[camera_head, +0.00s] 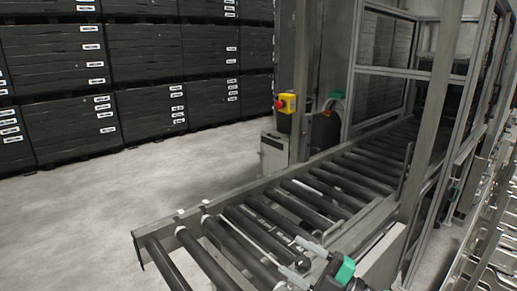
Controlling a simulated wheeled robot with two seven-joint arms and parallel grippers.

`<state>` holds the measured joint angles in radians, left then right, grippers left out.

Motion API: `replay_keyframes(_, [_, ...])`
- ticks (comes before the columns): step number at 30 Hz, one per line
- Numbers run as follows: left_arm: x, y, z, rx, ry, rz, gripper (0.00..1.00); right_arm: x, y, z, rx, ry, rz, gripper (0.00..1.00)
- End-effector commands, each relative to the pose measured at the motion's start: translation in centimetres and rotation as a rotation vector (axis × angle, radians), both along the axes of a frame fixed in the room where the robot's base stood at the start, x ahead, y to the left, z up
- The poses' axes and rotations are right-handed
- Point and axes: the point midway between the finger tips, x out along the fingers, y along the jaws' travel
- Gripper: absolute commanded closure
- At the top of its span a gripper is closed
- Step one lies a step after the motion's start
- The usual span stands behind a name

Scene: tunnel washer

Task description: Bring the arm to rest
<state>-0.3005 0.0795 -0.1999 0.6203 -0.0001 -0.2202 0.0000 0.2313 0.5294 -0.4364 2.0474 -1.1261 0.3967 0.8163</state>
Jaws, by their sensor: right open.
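My right gripper (299,262) is at the bottom of the head view, right of centre, over the near part of the roller conveyor (235,250). Its two light grey fingers are spread apart and point left. The jaws are open and I see nothing held between them. A dark body with a green part shows behind the fingers, cut by the lower edge of the picture. My left gripper is not in view.
The conveyor's dark rollers run back into a metal-framed enclosure (405,75). A yellow box with a red button (287,102) is on a post beside it. Stacked black crates (145,58) line the back left. The grey floor (110,190) at left is clear.

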Motion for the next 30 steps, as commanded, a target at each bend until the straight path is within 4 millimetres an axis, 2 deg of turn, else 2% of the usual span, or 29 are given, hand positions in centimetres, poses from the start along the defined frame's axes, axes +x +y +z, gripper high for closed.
replay_keyframes(4, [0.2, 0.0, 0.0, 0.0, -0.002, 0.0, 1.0, 0.5, -3.1, 0.4, 0.235, 0.102, -0.232, 0.42])
replay_keyframes(8, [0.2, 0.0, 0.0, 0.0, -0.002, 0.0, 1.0, 0.7, -6.7, -1.3, 0.38, 0.242, -0.454, 0.42])
replay_keyframes(11, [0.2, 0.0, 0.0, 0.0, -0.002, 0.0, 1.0, 0.3, -9.6, -4.0, 0.452, 0.385, -0.626, 0.42])
replay_keyframes(14, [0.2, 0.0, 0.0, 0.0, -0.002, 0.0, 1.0, -0.8, -12.1, -7.6, 0.489, 0.553, -0.79, 0.42])
replay_keyframes(17, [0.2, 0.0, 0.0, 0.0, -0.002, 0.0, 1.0, -3.1, -14.1, -11.8, 0.491, 0.744, -0.938, 0.42])
replay_keyframes(20, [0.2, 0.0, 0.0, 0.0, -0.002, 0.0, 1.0, -6.3, -15.4, -16.2, 0.459, 0.954, -1.063, 0.42])
replay_keyframes(24, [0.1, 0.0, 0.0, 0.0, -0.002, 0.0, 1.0, -11.9, -16.1, -21.3, 0.368, 1.244, -1.18, 0.42])
replay_keyframes(30, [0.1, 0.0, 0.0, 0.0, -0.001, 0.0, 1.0, -19.0, -15.5, -25.3, 0.226, 1.554, -1.232, 0.42])
